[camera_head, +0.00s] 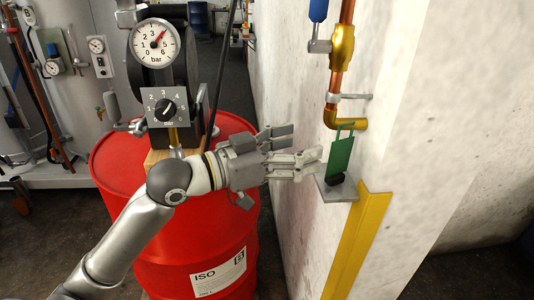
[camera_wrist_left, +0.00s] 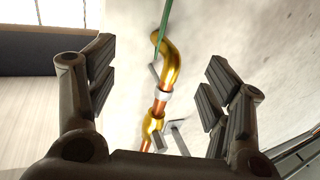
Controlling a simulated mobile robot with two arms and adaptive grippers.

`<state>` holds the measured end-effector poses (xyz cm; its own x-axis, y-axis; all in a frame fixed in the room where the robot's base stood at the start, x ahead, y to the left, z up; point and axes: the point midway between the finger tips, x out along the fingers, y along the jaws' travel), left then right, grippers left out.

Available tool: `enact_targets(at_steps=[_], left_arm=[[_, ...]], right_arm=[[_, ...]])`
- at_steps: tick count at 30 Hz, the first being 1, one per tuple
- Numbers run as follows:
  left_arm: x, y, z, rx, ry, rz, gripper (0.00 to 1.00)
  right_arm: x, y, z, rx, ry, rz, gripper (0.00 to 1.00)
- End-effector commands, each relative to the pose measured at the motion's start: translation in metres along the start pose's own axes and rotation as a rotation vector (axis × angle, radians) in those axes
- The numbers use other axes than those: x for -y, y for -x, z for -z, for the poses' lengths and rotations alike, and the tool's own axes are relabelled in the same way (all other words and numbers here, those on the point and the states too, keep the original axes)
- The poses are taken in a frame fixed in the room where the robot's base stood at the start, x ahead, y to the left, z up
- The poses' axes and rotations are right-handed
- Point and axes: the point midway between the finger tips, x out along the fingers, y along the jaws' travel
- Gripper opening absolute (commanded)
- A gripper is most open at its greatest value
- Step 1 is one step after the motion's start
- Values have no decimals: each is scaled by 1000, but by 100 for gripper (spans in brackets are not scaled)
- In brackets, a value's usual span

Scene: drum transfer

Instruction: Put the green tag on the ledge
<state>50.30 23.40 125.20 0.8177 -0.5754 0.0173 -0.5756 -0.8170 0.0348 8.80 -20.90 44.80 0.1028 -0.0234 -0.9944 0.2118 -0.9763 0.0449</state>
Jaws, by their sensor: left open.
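The green tag (camera_head: 341,157) stands nearly upright, slightly tilted, with a loop at its top. Its lower end is at the small grey ledge (camera_head: 343,192) on the wall, by a small black piece (camera_head: 335,179). In the left wrist view the green tag (camera_wrist_left: 161,30) shows as a thin strip, almost edge-on, at the top. My left gripper (camera_head: 306,150) is open and empty, just left of the tag, with fingertips close to it; I cannot tell whether they touch. In the left wrist view its fingers (camera_wrist_left: 158,88) are spread wide. My right gripper is not in view.
A copper pipe with a brass valve (camera_head: 343,47) runs down the wall above the tag. A yellow strip (camera_head: 357,245) lines the wall edge below. A red drum (camera_head: 190,235) carrying a pressure gauge (camera_head: 155,42) stands under my left arm.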

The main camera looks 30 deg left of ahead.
Motion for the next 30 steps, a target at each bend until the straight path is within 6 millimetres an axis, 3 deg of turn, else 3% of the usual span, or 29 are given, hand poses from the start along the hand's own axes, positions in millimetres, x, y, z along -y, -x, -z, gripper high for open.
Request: enact_targets(at_steps=[6, 17, 25, 28, 30], left_arm=[[-1, 18, -2, 2, 2, -3, 73], [-1, 23, 0, 1, -3, -4, 73], [-1, 23, -1, 2, -2, -3, 73], [-1, 21, -13, 26, 7, 5, 73], [-1, 19, -35, 73, 15, 24, 73]], right_arm=[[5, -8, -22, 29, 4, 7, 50], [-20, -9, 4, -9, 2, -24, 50], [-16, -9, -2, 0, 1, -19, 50], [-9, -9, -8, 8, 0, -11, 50], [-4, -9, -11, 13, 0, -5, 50]])
